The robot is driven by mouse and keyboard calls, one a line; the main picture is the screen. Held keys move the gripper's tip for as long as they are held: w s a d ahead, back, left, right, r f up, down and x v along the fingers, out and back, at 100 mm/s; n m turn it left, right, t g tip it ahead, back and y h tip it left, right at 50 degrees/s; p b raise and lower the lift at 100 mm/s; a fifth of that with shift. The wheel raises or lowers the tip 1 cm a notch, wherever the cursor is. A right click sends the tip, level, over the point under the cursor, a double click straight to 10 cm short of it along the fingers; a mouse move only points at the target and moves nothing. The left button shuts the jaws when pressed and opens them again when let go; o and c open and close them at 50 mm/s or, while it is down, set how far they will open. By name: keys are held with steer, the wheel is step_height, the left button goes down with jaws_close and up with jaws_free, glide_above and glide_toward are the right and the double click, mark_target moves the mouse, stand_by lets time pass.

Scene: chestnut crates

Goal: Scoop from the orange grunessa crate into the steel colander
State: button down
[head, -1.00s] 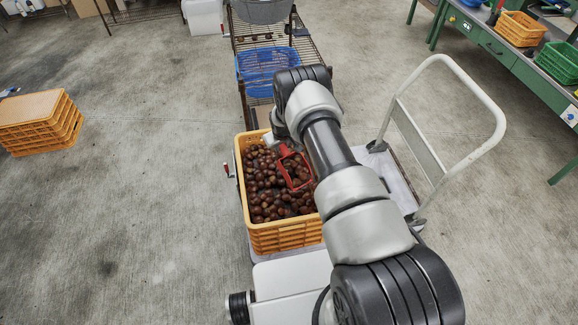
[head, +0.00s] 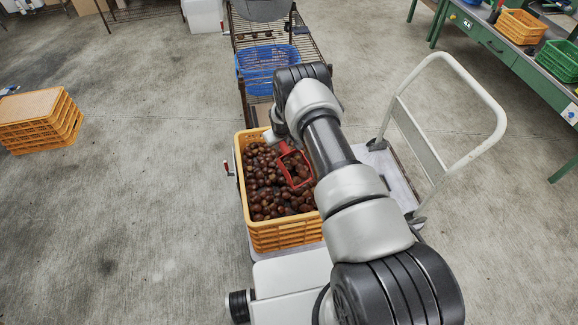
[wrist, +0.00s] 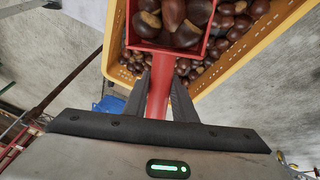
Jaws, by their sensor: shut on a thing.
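The orange crate (head: 283,237) holds many brown chestnuts and stands in front of my base. My gripper (wrist: 161,82) is shut on the handle of a red scoop (wrist: 158,97). In the wrist view, several large chestnuts lie in the scoop's pan, which is cut off by the top edge. In the head view the scoop (head: 283,156) is over the crate's chestnuts, partly hidden by my arm. The crate's rim also shows in the wrist view (wrist: 245,60). A grey metal bowl (head: 264,10), likely the steel colander, is cut off at the top on the wire rack.
A blue basket (head: 250,62) sits on the wire rack (head: 311,48) beyond the crate. A cart's white handle (head: 497,110) rises at the right. Stacked orange crates (head: 40,120) stand at the left on open floor. A green bench (head: 500,50) is at the upper right.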

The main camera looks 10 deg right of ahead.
steer(key=shift+w+a+f+g+b, duration=0.1)
steer(key=shift+w+f+g+b, duration=0.3)
steer(key=shift+b, duration=0.95)
steer(key=shift+w+a+f+g+b, duration=0.15)
steer(key=shift+f+b, duration=0.35)
steer(key=shift+b, duration=0.8)
steer(key=b, duration=0.2)
steer(key=f+b, duration=0.1)
steer(key=b, duration=0.1)
steer(key=shift+w+g+h, duration=0.25)
steer(key=shift+g+h, duration=0.05)
steer(key=shift+g, duration=0.05)
steer(key=shift+w+a+f+g+b, duration=0.15)
steer(key=shift+f+g+b, duration=0.15)
steer(key=shift+b, duration=1.05)
steer(key=f+b, duration=0.1)
steer(key=b, duration=0.2)
steer(key=shift+w, duration=0.15)
steer(key=b, duration=0.3)
steer(key=shift+w+a+f+g+h+b, duration=0.1)
steer(key=shift+w+f+g+h+b, duration=0.05)
steer(key=shift+f+g+h+b, duration=0.2)
steer(key=shift+b, duration=0.65)
steer(key=shift+f+g, duration=0.15)
steer(key=shift+g, duration=0.1)
